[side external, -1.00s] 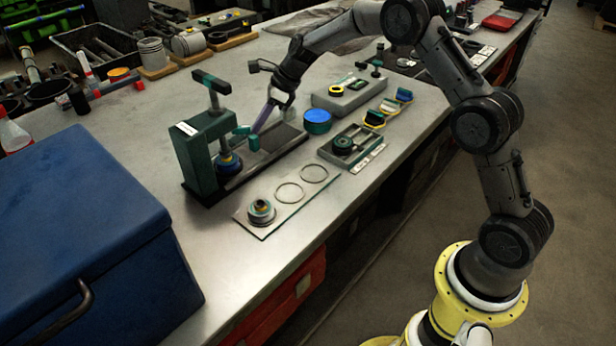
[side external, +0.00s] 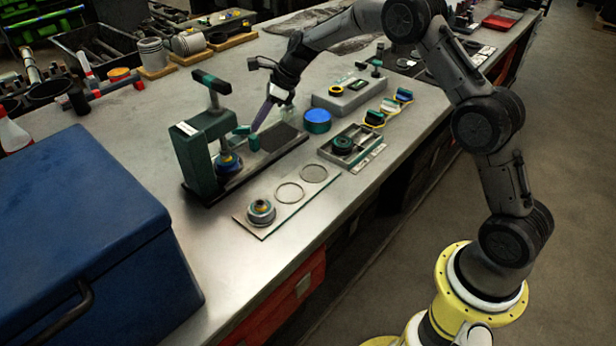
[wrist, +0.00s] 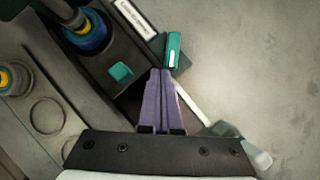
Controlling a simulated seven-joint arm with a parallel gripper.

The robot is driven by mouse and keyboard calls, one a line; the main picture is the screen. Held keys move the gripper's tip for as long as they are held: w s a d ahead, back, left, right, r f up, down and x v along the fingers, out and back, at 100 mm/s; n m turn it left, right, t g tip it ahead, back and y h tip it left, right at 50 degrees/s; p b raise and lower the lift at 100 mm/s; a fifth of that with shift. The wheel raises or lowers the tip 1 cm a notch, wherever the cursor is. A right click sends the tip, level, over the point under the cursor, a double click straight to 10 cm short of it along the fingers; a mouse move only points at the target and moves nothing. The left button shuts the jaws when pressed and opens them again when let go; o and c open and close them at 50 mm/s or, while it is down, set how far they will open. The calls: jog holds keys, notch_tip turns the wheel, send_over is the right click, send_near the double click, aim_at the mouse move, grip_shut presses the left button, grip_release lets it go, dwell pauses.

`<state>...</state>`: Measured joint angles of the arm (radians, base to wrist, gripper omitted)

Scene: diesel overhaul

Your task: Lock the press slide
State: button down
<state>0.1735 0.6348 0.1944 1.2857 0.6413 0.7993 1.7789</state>
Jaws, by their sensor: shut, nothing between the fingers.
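The green press (side external: 197,155) stands upright on a dark base, with a T-handle on top and a blue part (side external: 228,163) under its ram. Its dark slide track (side external: 277,138) runs to the right. Two green pieces show by the track: a handle (side external: 242,130) at the back and a small block (side external: 254,144) in front. The wrist view shows the handle (wrist: 173,50) and the block (wrist: 121,72). My gripper (side external: 256,129) is shut and empty, its purple fingers low beside the handle. In the wrist view the fingertips (wrist: 160,71) lie just below the handle; contact is unclear.
A plate with rings (side external: 289,193) lies in front of the press. A blue round part (side external: 317,121), a grey tray (side external: 338,160) and a grey block (side external: 349,96) stand to the right. A large blue box (side external: 80,220) fills the left front. Bare bench lies behind the press.

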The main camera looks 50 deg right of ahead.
jog(key=shift+r, duration=2.7)
notch_tip(320, 180, up, 4)
